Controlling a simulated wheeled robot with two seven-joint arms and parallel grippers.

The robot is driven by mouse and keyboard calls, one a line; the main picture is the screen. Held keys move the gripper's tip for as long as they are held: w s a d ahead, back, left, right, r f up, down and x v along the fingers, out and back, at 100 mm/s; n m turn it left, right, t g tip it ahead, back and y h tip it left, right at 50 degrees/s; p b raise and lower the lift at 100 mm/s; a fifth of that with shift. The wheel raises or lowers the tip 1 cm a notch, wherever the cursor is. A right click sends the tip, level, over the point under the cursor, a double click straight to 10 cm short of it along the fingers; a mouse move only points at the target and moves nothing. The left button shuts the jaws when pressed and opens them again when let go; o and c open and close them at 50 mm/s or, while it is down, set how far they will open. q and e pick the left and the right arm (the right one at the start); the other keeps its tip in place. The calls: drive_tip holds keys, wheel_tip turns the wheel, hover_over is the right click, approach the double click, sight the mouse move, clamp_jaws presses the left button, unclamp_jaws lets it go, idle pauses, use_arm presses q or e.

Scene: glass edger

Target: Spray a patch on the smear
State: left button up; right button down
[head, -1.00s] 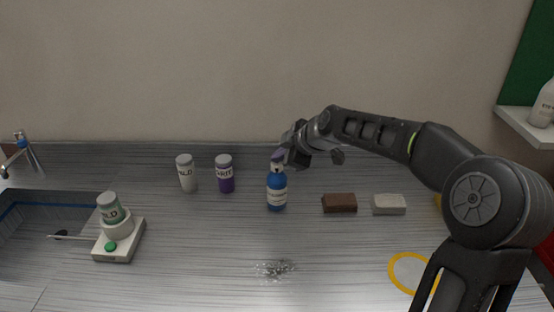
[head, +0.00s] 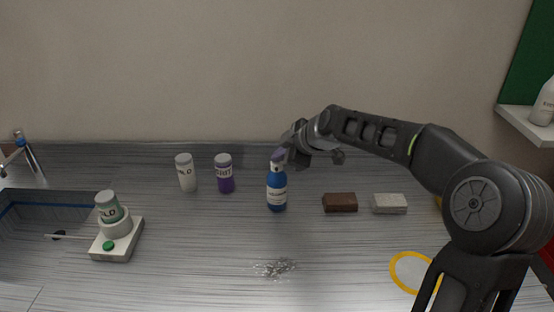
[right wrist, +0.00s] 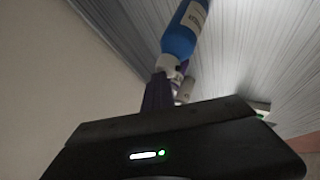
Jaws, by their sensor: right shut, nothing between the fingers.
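The spray bottle (head: 277,190) is blue with a pale label, a white collar and a purple spray head, and stands upright mid-counter. My right gripper (head: 286,158) is at its purple head, coming from the right; the fingertips are hard to make out. The right wrist view shows the blue bottle (right wrist: 182,38) and its purple head (right wrist: 158,92) close in front of the dark gripper body. The gripper is shut with nothing gripped. The smear (head: 274,268) is a grey-white speckled patch on the counter in front of the bottle. My left gripper is out of view.
A white jar (head: 186,174) and a purple jar (head: 224,175) stand left of the bottle. A brown block (head: 340,203) and a pale block (head: 389,204) lie to the right. A white device (head: 128,246) sits by the sink. A yellow ring (head: 397,276) lies front right. Counter around the smear is clear.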

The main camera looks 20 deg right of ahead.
sight(280, 164)
drive_tip(key=shift+s+f, duration=0.3)
drive_tip(key=shift+f, duration=0.6)
drive_tip(key=shift+b, duration=0.4)
drive_tip(key=shift+r, duration=0.15)
drive_tip(key=r, duration=0.1)
drive_tip(key=r+p, duration=0.1)
drive_tip(key=r, duration=0.1)
drive_tip(key=r+p, duration=0.1)
drive_tip(key=r, duration=0.1)
drive_tip(key=shift+w+d+r, duration=0.1)
drive_tip(key=shift+w, duration=0.2)
drive_tip(key=shift+r+p, duration=0.4)
drive_tip(key=shift+r, duration=0.25)
